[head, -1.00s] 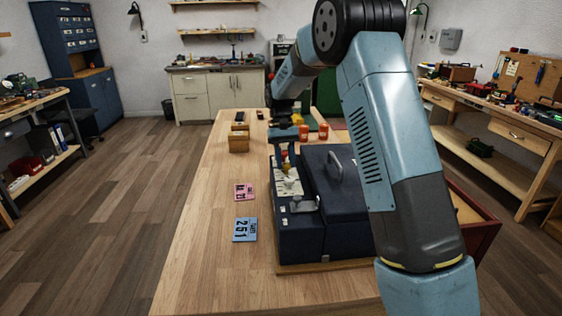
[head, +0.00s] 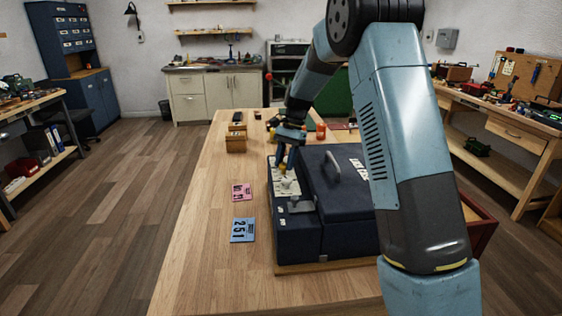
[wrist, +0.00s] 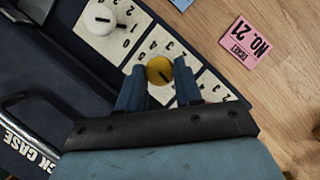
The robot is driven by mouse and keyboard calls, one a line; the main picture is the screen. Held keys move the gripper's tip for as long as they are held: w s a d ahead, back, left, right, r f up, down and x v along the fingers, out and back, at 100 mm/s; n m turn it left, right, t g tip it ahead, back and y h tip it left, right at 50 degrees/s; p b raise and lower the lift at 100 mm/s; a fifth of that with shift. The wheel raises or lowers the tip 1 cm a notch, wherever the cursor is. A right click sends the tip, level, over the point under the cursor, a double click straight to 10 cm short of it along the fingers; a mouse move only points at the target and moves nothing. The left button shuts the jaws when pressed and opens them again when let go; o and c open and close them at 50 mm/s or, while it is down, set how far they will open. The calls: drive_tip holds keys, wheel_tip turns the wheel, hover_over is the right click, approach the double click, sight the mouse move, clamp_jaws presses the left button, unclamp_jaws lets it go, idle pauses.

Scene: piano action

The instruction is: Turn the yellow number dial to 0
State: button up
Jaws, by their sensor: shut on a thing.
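The yellow number dial (wrist: 159,70) sits on a pale plate with printed digits in the wrist view. A dark mark on it points toward the lower right; I cannot tell exactly which digit it meets. My gripper (wrist: 159,78) is shut on this dial, one blue finger on each side. In the head view my gripper (head: 283,165) reaches down onto the pale plate (head: 288,187) of the dark blue lock case (head: 340,220), hiding most of the dial. A white dial (wrist: 100,17) with its own digits lies up and left of the yellow one in the wrist view.
A pink ticket (wrist: 246,43) reading No. 21 and a blue ticket (head: 243,230) reading 251 lie on the wooden table left of the case. A metal handle (head: 333,167) stands up from the case lid. A small wooden box (head: 236,142) stands farther back.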

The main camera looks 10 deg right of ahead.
drive_tip(key=shift+m+y, duration=0.3)
drive_tip(key=shift+m, duration=0.3)
drive_tip(key=o, duration=1)
drive_tip(key=shift+r, duration=0.1)
drive_tip(key=v, duration=1.3)
drive_tip(key=shift+r, duration=0.25)
